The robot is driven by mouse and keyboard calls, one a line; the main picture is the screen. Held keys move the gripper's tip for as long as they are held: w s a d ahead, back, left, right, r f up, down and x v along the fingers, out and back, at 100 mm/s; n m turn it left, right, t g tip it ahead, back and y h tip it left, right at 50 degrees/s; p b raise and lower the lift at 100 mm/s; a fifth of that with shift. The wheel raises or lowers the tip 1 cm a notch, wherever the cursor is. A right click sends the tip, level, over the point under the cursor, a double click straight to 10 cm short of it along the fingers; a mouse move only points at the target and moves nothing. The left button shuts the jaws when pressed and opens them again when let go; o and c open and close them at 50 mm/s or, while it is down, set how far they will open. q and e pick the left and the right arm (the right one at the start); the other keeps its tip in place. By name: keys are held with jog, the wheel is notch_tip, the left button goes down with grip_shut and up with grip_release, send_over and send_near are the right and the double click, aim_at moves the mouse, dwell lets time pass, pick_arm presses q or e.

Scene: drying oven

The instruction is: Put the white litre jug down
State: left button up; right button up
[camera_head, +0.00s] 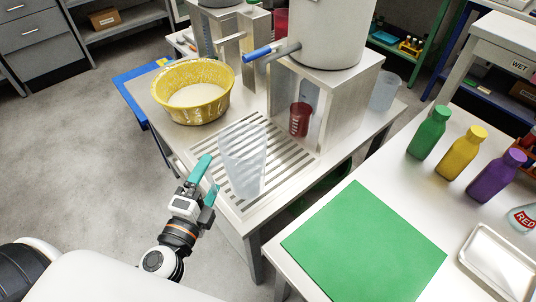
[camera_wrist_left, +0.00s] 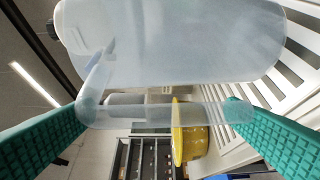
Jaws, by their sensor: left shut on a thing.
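The white litre jug (camera_head: 243,158) is translucent and stands out over the slatted drain grid (camera_head: 285,178) on the metal bench, looking nearly upright in the head view. I cannot tell whether its base touches the slats. My left gripper (camera_head: 208,180) is shut on the jug's handle, at the jug's near left side. In the left wrist view the jug's body (camera_wrist_left: 175,40) fills the top, and its handle (camera_wrist_left: 165,114) runs between the green finger pads. My right gripper is not in view.
A yellow basin (camera_head: 193,92) with white contents sits behind the jug. A red jug (camera_head: 300,119) stands under the big drum's spout area (camera_head: 325,35). On the nearer table are a green mat (camera_head: 363,245), coloured bottles (camera_head: 462,151) and a metal tray (camera_head: 499,262).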

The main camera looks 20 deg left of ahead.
pick_arm(q)
jog(key=w+a+f+p, duration=0.1)
jog(key=w+f+p, duration=0.1)
jog(key=w, duration=0.6)
jog(key=w+a+f+p, duration=0.1)
jog(key=w+f+p, duration=0.1)
jog(key=w, duration=0.7)
jog(key=shift+w, duration=0.25)
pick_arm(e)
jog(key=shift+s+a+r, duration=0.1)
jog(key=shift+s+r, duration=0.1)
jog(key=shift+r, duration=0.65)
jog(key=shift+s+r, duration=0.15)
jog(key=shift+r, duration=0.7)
pick_arm(q)
jog(key=shift+f, duration=0.2)
jog(key=o, duration=0.9)
jog(key=shift+c, duration=0.2)
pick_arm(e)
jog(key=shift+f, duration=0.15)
